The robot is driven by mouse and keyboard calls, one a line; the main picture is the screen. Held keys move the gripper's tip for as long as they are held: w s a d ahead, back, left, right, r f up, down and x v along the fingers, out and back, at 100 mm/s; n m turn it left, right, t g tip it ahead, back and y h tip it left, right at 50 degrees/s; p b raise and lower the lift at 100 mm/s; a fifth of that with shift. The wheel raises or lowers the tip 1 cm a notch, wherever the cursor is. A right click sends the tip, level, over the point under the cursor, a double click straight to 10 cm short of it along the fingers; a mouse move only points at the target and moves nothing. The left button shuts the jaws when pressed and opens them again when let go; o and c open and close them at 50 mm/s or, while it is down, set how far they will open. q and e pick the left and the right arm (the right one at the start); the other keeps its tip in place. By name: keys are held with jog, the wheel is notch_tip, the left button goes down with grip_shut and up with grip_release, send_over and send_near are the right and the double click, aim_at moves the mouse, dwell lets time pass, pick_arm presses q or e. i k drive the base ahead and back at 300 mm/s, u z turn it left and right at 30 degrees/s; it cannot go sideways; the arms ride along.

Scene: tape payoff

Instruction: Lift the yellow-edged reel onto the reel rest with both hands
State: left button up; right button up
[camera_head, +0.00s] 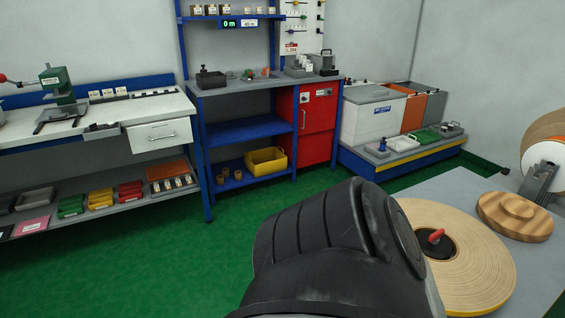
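A large flat reel (478,262) with a tan top and pale yellowish side lies on the grey table at the lower right. It has a dark hub with a red handle. A grey upright bracket (538,182) stands at the right edge, in front of another tan roll (550,150) with a white face. I cannot tell whether this bracket is the reel rest. My black arm link fills the lower middle and covers the reel's left side. Neither gripper shows.
A stepped wooden disc (514,215) lies on the grey table (440,187) behind the reel. Benches, a blue shelf unit (245,130) with a red cabinet (317,132), and a low blue platform (420,155) with bins line the walls. The green floor (130,265) between is clear.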

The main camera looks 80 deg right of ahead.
aim_at(517, 212)
jog(key=i, duration=0.55)
jog(key=z, duration=2)
jog(key=i, duration=2.7)
jog(key=z, duration=3.9)
jog(key=i, duration=0.5)
jog(key=z, duration=0.1)
